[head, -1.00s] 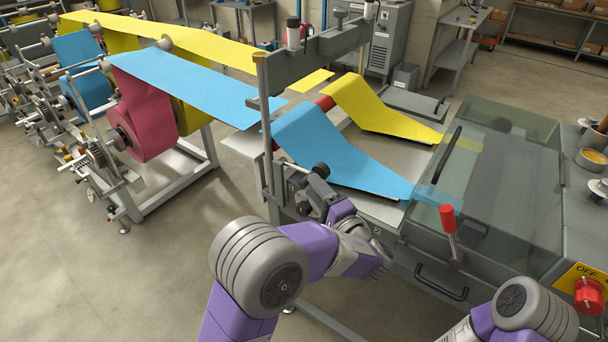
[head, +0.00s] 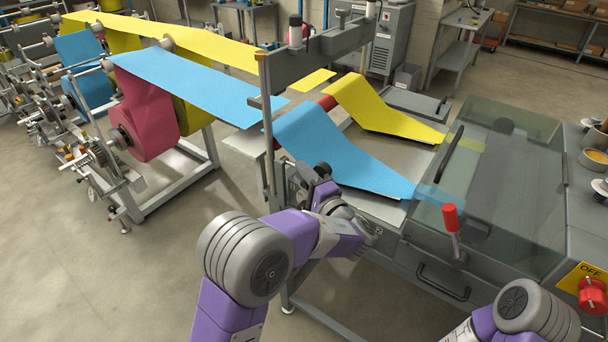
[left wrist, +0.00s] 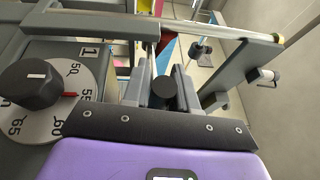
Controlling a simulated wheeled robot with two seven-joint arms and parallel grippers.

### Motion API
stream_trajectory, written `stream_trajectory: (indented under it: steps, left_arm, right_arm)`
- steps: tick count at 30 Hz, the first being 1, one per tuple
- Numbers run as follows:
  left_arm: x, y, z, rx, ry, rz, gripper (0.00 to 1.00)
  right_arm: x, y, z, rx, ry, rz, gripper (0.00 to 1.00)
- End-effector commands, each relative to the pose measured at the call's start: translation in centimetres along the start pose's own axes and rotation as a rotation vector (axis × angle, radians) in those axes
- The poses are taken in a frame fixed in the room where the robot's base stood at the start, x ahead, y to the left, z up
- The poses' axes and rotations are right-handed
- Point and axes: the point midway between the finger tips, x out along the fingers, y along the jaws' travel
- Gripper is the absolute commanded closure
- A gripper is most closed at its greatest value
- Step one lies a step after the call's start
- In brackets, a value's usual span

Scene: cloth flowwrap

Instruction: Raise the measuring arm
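My left gripper (head: 306,180) is at the near side of the machine frame, below the blue web, and my own arm partly hides it. In the left wrist view its two fingers (left wrist: 163,88) are apart, one on each side of a round black knob (left wrist: 163,93). I cannot tell whether they touch it. The knob also shows as a dark round end in the head view (head: 323,170). A grey bar (left wrist: 235,50) with small rollers lies beyond the fingers; I cannot tell for sure which part is the measuring arm. My right gripper is out of view.
A dial (left wrist: 75,98) with a black pointer knob (left wrist: 28,85) is close left of the gripper in the wrist view. A frame post (head: 268,140) stands beside the gripper. The blue web (head: 340,158) slopes just above. A red-handled lever (head: 450,220) is to the right.

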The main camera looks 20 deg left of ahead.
Motion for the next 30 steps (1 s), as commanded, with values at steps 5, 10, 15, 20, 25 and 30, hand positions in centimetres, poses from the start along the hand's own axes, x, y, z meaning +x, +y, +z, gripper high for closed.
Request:
stream_trajectory:
  steps: [5, 10, 15, 20, 25, 30]
  left_arm:
    - [0.0, -0.3, 0.0, -0.005, 0.000, -0.007, 1.00]
    - [0.1, -0.4, 0.0, -0.007, 0.000, -0.009, 1.00]
    - [0.1, -0.6, -0.1, -0.011, 0.000, -0.010, 1.00]
    - [0.1, -0.7, -0.1, -0.015, 0.000, -0.007, 1.00]
    - [0.0, -0.9, -0.2, -0.020, 0.001, 0.000, 1.00]
    - [-0.1, -1.3, -0.5, -0.031, 0.008, 0.019, 1.00]
  right_arm:
    - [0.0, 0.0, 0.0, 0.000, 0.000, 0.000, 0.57]
    - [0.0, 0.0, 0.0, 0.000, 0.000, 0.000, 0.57]
    - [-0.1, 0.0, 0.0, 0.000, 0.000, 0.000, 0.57]
    - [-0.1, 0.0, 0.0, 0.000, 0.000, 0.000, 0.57]
    - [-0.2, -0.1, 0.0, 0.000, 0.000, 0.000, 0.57]
    - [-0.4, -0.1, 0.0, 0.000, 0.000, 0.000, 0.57]
